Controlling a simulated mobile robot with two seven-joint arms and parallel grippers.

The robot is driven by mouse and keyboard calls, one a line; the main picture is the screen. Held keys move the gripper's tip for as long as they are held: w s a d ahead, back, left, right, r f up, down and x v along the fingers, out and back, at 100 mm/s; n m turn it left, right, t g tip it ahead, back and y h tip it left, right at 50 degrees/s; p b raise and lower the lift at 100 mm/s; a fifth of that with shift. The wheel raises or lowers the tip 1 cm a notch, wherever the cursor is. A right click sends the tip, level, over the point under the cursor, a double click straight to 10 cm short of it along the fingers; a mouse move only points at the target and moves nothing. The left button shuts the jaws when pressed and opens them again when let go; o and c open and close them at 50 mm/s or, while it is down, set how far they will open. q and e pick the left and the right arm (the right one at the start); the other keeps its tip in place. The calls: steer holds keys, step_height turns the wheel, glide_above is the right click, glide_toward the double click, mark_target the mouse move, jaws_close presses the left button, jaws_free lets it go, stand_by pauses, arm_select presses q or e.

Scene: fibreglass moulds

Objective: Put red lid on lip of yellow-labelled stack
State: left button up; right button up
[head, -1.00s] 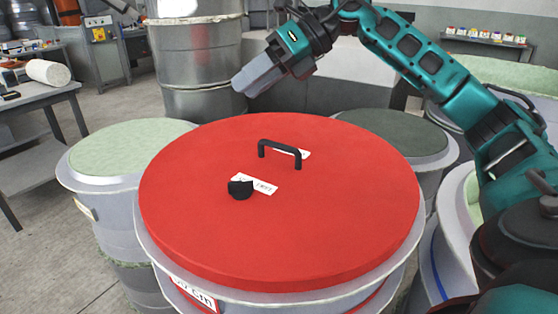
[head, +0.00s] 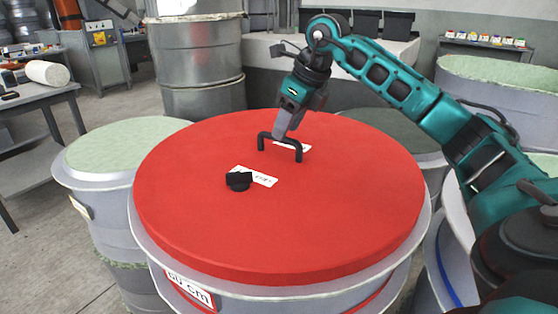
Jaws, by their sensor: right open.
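The red lid (head: 330,215) lies flat on top of the near middle mould stack. It has a black bar handle (head: 262,142) and a small black knob (head: 238,181) beside white tags. Below the lid, a white label with a red border, reading "60 cm" (head: 190,290), shows on this stack. My right gripper (head: 282,138) points down at the handle's crossbar, its fingers open and overlapping the bar in the view. Whether the bar is between the fingers is unclear. No yellow label can be made out. My left gripper is not in view.
A pale green-topped stack (head: 115,145) stands at left, a dark-topped one (head: 385,130) behind right, and another pale green top (head: 500,75) at far right. A metal drum (head: 200,65) stands behind. A grey workbench (head: 35,98) is at far left, with floor before it.

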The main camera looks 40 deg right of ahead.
mark_target(279, 151)
steer(key=x, duration=0.2)
steer(key=b+x, duration=0.1)
steer(key=x, duration=0.2)
steer(key=shift+w+d+f, duration=0.1)
steer(key=shift+w, duration=0.3)
jaws_close()
stand_by(1.0)
steer(key=shift+r, duration=0.25)
